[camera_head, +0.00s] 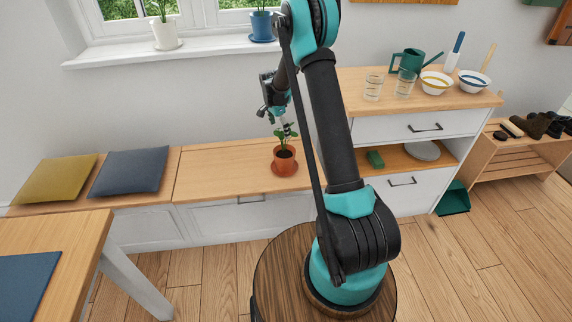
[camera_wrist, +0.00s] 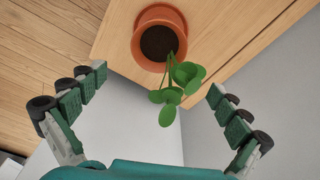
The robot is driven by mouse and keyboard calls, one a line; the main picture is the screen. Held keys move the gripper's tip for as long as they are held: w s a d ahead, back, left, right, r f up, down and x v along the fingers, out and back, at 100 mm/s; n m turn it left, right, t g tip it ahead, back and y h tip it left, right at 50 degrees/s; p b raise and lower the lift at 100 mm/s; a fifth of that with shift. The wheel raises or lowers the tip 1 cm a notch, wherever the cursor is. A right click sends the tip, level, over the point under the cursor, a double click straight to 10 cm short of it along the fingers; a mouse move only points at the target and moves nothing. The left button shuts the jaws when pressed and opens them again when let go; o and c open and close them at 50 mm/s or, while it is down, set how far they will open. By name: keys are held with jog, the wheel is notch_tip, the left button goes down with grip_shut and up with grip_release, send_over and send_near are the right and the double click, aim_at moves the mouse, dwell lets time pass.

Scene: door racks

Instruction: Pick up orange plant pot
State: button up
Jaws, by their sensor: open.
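The orange plant pot (camera_head: 285,160) stands upright on the wooden top of the low bench (camera_head: 222,168), with dark soil and a small green plant in it. In the wrist view the orange plant pot (camera_wrist: 160,40) shows from above, with its leaves (camera_wrist: 178,88) reaching toward the space between my fingers. My gripper (camera_wrist: 158,92) is open and empty, its two fingers spread wide to either side of the plant. In the head view my gripper (camera_head: 284,128) is above the pot, close to the leaves, and partly hidden by the plant and arm.
A yellow cushion (camera_head: 56,180) and a grey cushion (camera_head: 130,171) lie on the bench to the left. A cabinet (camera_head: 415,125) with glasses, bowls and a watering can (camera_head: 408,62) stands to the right. The bench around the pot is clear. Other potted plants stand on the windowsill (camera_head: 170,49).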

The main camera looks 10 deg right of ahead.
aim_at(285, 155)
jog(key=f, duration=0.4)
jog(key=d+f, duration=0.1)
jog(key=f, duration=0.4)
jog(key=d+f, duration=0.1)
jog(key=f, duration=0.4)
jog(key=shift+w+d+f, duration=0.1)
jog(key=shift+w, duration=0.25)
jog(key=c, duration=1.7)
